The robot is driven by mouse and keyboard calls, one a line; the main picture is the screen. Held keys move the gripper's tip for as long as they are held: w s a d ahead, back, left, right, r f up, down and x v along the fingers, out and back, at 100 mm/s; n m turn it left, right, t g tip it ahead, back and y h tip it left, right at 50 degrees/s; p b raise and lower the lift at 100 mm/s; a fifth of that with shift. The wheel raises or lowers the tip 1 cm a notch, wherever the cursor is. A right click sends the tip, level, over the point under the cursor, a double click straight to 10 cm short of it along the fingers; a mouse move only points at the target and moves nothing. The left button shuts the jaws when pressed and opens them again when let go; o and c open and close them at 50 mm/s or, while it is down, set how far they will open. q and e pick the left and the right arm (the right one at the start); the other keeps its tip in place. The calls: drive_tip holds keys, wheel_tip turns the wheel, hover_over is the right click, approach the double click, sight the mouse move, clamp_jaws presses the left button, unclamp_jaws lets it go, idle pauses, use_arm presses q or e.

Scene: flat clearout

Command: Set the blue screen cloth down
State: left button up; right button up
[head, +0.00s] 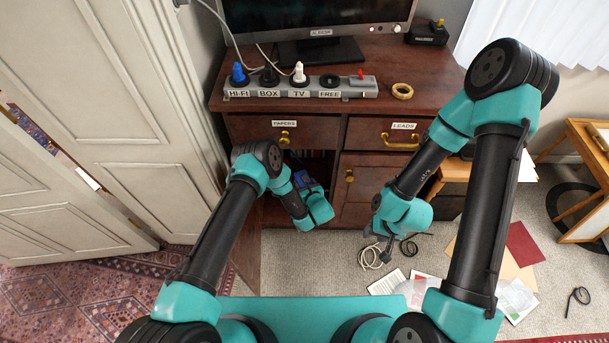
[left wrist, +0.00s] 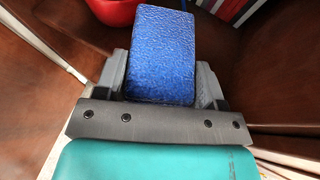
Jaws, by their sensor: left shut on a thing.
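The blue screen cloth (left wrist: 163,45) is a textured blue block-like piece that fills the space between the fingers of my left gripper (left wrist: 160,82) in the left wrist view. The gripper is shut on it. In the head view my left gripper (head: 304,184) is inside the open lower left part of the brown cabinet (head: 352,188), largely hidden by my wrist. A bit of blue (head: 302,179) shows there. My right gripper (head: 379,246) hangs in front of the cabinet, above the carpet. Its fingers are too small to read.
A red rounded thing (left wrist: 112,8) and several upright books (left wrist: 236,8) are in the cupboard near the cloth. The cabinet top holds a power strip (head: 330,95), a monitor (head: 318,15) and a tape roll (head: 402,91). Cables (head: 371,258) and papers lie on the carpet.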

use_arm(q)
drive_tip(key=w, duration=0.8)
drive_tip(key=shift+f, duration=0.35)
drive_tip(key=shift+w, duration=0.25)
drive_tip(key=shift+f, duration=1.8)
drive_tip(key=shift+f, duration=0.1)
drive_tip(key=o, duration=1)
drive_tip(key=v, duration=1.2)
